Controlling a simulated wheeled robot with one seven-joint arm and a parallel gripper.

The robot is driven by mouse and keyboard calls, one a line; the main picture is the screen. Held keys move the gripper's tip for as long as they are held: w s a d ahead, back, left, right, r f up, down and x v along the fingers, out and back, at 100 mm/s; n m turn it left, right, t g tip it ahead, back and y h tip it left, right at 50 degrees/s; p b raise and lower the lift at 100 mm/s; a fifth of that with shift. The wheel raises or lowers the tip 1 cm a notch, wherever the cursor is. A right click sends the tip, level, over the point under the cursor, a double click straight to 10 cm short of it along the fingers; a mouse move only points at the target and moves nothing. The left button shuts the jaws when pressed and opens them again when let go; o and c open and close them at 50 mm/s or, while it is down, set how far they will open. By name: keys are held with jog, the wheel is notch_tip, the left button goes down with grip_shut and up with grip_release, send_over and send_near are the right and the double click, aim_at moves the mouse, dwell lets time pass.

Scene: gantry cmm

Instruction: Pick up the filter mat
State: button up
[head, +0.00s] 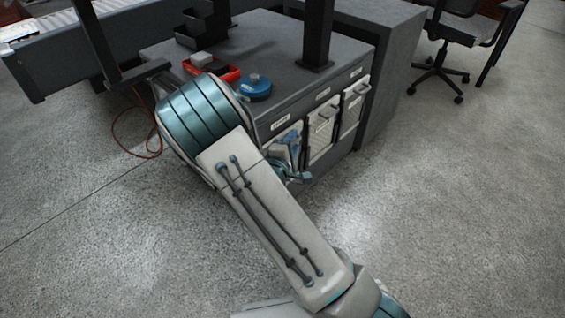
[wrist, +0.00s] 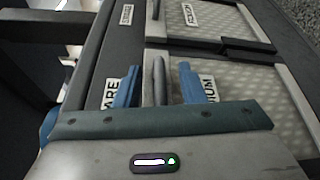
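Filter mats with pale frames and patterned light panels stand in labelled slots in the cabinet front. In the wrist view, the nearest filter mat (wrist: 262,92) has a label whose visible end reads "DIUM" and a grey upright bar handle (wrist: 158,78). My gripper (wrist: 158,86) is open, with one blue finger on each side of this handle and a visible gap at both sides. Part of the label is hidden by a finger. Another filter mat (head: 352,104) shows to the right there.
The grey cabinet (head: 272,50) carries a red tray (head: 228,72), a blue round object (head: 256,87) and a dark post (head: 318,32). An orange cable (head: 126,148) lies on the floor at left. An office chair (head: 450,45) stands at back right. The floor right of my arm is clear.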

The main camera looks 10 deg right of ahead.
jog(key=shift+c, duration=0.4)
grip_shut()
jog(key=shift+r, duration=0.1)
